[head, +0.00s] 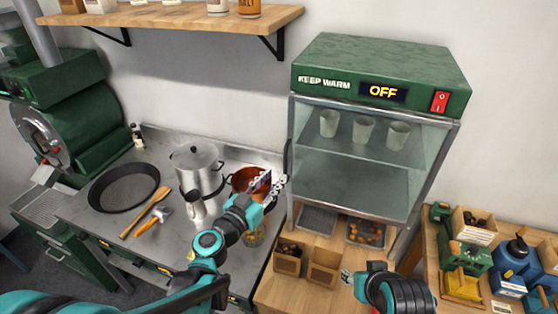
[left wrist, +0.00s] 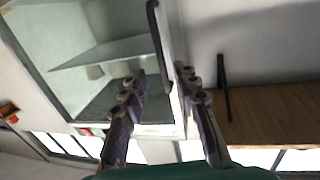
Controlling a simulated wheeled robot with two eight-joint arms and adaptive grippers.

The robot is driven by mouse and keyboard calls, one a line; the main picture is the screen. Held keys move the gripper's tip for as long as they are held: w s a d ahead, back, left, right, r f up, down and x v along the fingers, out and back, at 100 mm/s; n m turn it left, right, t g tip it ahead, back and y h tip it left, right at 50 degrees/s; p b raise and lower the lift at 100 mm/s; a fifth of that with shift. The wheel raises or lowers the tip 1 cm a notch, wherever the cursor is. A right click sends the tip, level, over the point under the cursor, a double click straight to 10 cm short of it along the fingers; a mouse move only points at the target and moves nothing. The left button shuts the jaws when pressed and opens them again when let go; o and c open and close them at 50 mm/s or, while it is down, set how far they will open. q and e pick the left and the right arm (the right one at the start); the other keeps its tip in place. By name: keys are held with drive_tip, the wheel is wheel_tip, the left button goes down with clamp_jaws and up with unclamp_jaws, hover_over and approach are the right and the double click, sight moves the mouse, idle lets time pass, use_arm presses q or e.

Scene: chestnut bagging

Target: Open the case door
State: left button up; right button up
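The warming case (head: 370,75) has a green top reading KEEP WARM, an OFF display and a red switch. Its glass door (head: 350,185) looks closed across the front. A dark upright handle (head: 288,160) runs along the door's left edge; it also shows in the left wrist view as a dark bar (left wrist: 158,40). My left gripper (head: 281,182) is beside the handle's lower part. In the left wrist view its fingers (left wrist: 163,75) are apart, with the bar appearing between them; contact cannot be told. My right gripper (head: 348,278) is low, below the case, its fingers unclear.
Several cups (head: 363,130) stand on the case's upper shelf. Trays (head: 367,232) and brown boxes (head: 323,268) sit below the case. The steel counter at left holds a pot (head: 197,168), a copper pan (head: 247,178) and a black pan (head: 124,187). A wooden shelf (head: 180,16) hangs above.

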sight(285, 166)
use_arm(q)
drive_tip(key=x, duration=0.7)
drive_tip(key=shift+w+d+f, duration=0.1)
drive_tip(key=shift+w, duration=0.3)
clamp_jaws()
